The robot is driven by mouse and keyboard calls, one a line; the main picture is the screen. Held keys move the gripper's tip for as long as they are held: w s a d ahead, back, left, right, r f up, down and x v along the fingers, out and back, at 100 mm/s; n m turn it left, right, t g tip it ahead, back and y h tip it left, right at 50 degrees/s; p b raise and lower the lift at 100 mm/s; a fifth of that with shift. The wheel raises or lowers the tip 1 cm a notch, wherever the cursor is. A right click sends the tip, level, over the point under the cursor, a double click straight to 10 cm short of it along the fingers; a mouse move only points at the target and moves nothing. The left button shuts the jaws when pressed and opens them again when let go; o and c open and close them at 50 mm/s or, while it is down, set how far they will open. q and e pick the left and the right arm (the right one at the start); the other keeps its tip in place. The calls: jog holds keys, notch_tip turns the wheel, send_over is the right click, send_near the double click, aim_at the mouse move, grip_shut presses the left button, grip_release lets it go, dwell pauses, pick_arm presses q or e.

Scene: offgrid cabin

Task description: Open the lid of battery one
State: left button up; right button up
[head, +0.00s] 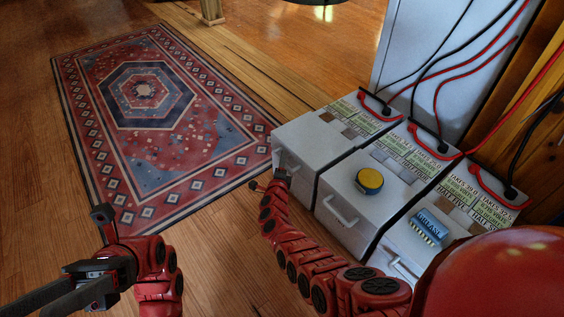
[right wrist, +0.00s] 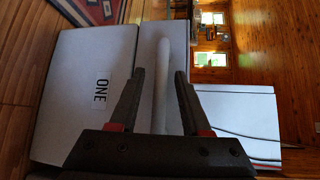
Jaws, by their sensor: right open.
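Three grey battery boxes stand in a row in the head view; the leftmost box (head: 310,148) has my right gripper (head: 270,184) at its front handle. In the right wrist view, a grey box face marked ONE (right wrist: 95,95) lies left of a pale handle bar (right wrist: 162,85). My open right gripper (right wrist: 160,74) has one finger on each side of this bar in the picture. I cannot tell whether they touch it. The lid looks shut. My left gripper (head: 75,288) is at the lower left, away from the boxes; its finger gap is unclear.
The middle box (head: 345,205) carries a round yellow-topped object (head: 369,181). The right box (head: 405,245) carries a blue object (head: 427,226). Red and black cables (head: 440,75) run up behind the boxes. A patterned rug (head: 150,140) lies on open wooden floor.

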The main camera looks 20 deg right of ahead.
grip_shut()
dwell(1.5)
